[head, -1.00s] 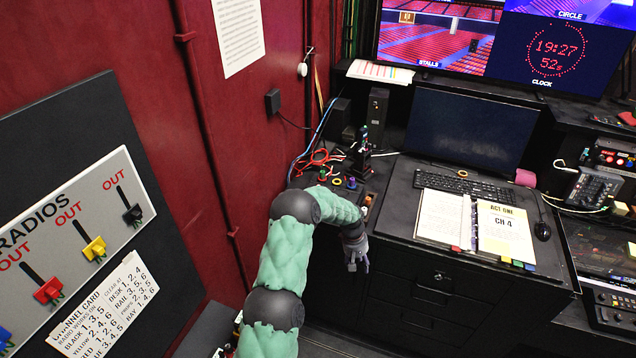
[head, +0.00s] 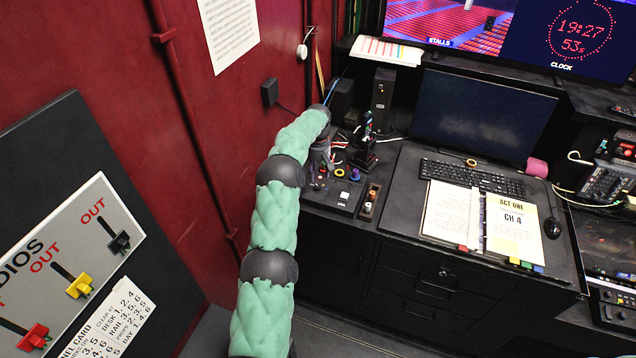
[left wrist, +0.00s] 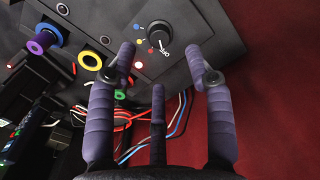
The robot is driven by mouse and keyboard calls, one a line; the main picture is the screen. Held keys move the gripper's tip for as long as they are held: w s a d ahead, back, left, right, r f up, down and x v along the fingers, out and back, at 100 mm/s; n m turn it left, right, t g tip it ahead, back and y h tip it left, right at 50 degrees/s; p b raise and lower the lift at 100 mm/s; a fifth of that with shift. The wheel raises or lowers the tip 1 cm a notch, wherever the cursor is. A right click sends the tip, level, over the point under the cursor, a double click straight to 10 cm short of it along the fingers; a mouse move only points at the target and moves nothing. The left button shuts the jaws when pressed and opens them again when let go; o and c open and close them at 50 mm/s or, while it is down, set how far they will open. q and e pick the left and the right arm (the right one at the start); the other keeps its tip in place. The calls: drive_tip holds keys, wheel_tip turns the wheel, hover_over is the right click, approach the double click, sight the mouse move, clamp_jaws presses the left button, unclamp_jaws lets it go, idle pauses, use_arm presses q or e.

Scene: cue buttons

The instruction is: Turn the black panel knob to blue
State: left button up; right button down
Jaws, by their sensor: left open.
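The black knob (left wrist: 158,33) with a white pointer line is on the dark panel (left wrist: 178,18) in the left wrist view. Small blue, yellow and red dots lie on the knob's left. My left gripper (left wrist: 160,57) is open, its purple fingers on either side of the knob in the picture and apart from it. In the head view my left gripper (head: 321,165) is over the left end of the control panel (head: 343,196), and I cannot make out the knob there. My right gripper is not in view.
Red and blue cables (left wrist: 140,135) run beside the panel. A red wall (head: 215,130) stands close on the left. The open binder (head: 480,215) lies right.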

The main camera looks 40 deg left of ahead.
sight(318, 186)
use_arm(q)
wheel_tip(318, 186, down, 7)
drive_tip(key=shift+w+f, duration=0.1)
drive_tip(key=shift+c, duration=0.3)
clamp_jaws()
